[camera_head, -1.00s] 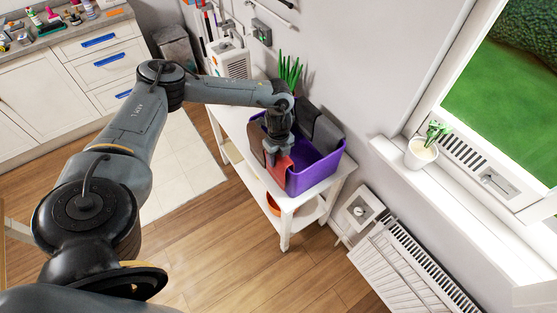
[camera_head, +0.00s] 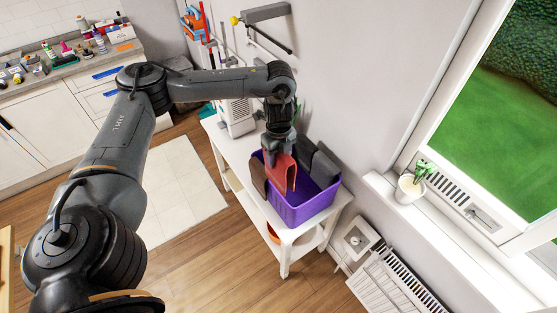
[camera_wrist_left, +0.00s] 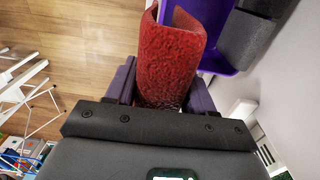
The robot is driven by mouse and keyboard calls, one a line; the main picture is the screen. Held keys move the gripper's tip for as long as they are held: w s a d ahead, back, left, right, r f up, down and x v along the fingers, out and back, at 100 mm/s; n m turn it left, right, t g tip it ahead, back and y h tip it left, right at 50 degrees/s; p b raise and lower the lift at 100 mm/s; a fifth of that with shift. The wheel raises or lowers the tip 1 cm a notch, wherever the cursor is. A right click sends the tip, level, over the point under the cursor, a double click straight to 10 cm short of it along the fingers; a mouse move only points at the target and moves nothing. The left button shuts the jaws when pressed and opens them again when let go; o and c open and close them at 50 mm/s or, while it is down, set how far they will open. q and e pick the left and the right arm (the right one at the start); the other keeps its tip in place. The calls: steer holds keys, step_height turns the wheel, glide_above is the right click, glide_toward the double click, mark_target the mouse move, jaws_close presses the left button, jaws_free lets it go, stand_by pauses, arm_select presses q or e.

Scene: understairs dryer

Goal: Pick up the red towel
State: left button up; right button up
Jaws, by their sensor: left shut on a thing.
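The red towel (camera_head: 281,170) hangs from my left gripper (camera_head: 277,146) over the left part of a purple basket. The basket (camera_head: 306,212) stands on a white shelf table. In the left wrist view the towel (camera_wrist_left: 168,60) shows as a curved red sheet between the two fingers of the gripper (camera_wrist_left: 163,92), which is shut on it. Whether the towel's lower edge is clear of the basket is hard to tell. My right gripper is in neither view.
A brown cloth (camera_head: 258,176) and dark grey cloths (camera_head: 319,162) hang on the basket's rim. A white appliance (camera_head: 236,118) stands behind on the table (camera_head: 246,199). The wall is close on the right, with a radiator (camera_head: 397,284) and a potted plant (camera_head: 411,186) on the sill.

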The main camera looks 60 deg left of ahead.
arm_select(q)
steer(key=shift+r, duration=2.4)
